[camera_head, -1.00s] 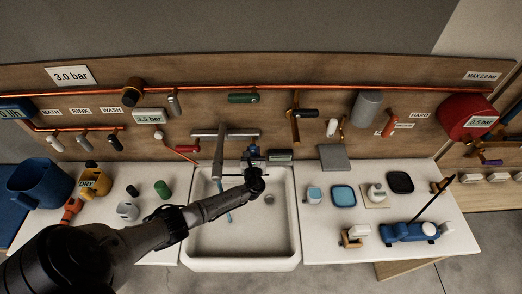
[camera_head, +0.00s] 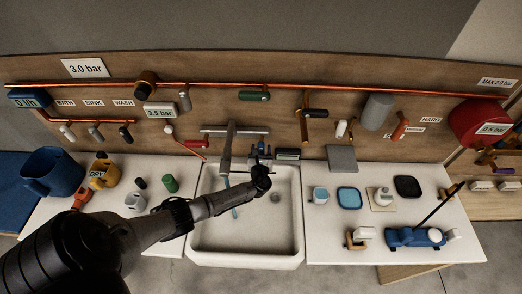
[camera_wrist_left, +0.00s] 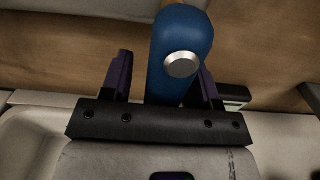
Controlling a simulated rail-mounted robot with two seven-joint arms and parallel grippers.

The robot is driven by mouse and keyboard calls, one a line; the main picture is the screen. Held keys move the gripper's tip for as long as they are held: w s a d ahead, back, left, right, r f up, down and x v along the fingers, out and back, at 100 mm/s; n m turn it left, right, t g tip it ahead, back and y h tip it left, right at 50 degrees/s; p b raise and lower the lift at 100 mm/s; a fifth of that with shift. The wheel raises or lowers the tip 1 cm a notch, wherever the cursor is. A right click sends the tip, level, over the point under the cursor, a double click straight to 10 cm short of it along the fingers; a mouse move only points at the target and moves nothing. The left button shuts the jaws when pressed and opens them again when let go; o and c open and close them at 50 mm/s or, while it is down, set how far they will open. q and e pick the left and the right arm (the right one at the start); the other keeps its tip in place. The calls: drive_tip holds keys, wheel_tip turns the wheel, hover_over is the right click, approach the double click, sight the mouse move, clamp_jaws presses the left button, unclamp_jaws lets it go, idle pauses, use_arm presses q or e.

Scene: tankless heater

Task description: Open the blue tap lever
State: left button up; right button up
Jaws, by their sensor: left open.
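The blue tap lever (camera_wrist_left: 180,45) fills the upper middle of the left wrist view, a rounded blue handle with a round silver cap on its face. My left gripper (camera_wrist_left: 163,72) is open, with one dark finger on each side of the lever's lower part. The right finger looks very close to the lever; I cannot tell if it touches. In the head view my left gripper (camera_head: 259,158) is at the wall above the sink's back edge, and it largely hides the lever there. My right gripper is not in view.
A grey spout (camera_head: 227,150) stands just left of my gripper over the white sink (camera_head: 245,262). A small dark display box (camera_head: 288,154) is close on the right. Copper pipes (camera_head: 215,87) run along the wooden wall. Loose items stand on both counters.

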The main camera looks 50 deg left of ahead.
use_arm(q)
drive_tip(key=shift+d, duration=0.1)
drive_tip(key=shift+s+d, duration=0.25)
drive_tip(key=shift+d, duration=0.05)
drive_tip(key=v, duration=1.3)
drive_tip(key=shift+a, duration=0.1)
